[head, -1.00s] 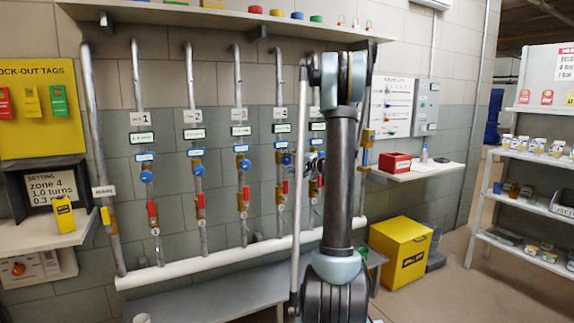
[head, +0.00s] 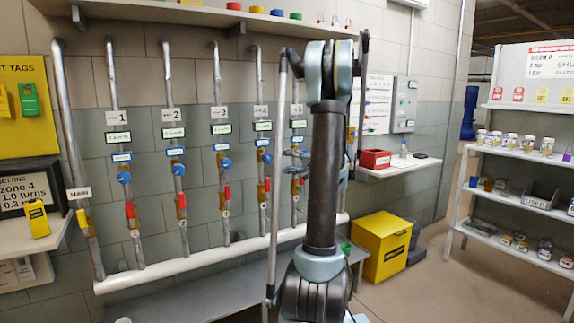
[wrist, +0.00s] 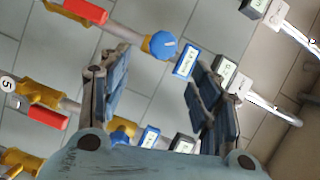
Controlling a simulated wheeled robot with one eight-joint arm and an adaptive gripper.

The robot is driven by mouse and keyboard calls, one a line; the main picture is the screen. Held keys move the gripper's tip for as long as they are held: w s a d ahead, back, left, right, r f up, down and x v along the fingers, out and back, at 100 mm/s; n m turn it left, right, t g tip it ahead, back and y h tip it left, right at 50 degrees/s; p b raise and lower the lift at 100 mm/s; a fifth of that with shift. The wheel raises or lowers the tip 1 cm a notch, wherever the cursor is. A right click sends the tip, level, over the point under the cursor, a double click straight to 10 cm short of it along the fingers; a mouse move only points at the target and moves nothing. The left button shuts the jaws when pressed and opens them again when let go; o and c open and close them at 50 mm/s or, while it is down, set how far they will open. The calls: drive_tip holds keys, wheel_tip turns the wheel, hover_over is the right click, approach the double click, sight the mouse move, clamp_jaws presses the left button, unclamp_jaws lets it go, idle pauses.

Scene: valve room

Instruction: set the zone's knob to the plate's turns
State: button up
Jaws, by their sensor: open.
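The setting plate (head: 28,190) at the far left in the head view reads zone 4, 1.0 turns, with a cut-off line below. Numbered pipes stand on the wall, each with a blue knob. The zone 4 knob (head: 266,158) is on the pipe left of my arm. My gripper (wrist: 158,75) is open and empty in the wrist view; my arm hides it in the head view. One blue knob (wrist: 163,45) lies beyond the upper part of the gap, apart from both fingers. Another blue knob (wrist: 122,130), partly hidden, is lower, on the pipe that appears to carry tag 5.
Red handles (wrist: 40,117) and yellow fittings sit on the pipes near the fingers. A white pipe (head: 190,262) runs low along the wall above a grey bench. A yellow box (head: 383,245) stands on the floor right of my arm. Shelves (head: 505,190) stand far right.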

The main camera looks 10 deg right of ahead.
drive_tip(key=shift+o, duration=0.2)
drive_tip(key=m+t+h, duration=0.4)
drive_tip(key=m+h, duration=0.1)
drive_tip(key=m, duration=1.8)
approach(269, 158)
drive_tip(key=x, duration=1.1)
drive_tip(key=shift+w+f, duration=0.15)
drive_tip(key=shift+w, duration=0.15)
drive_tip(key=c, duration=1.1)
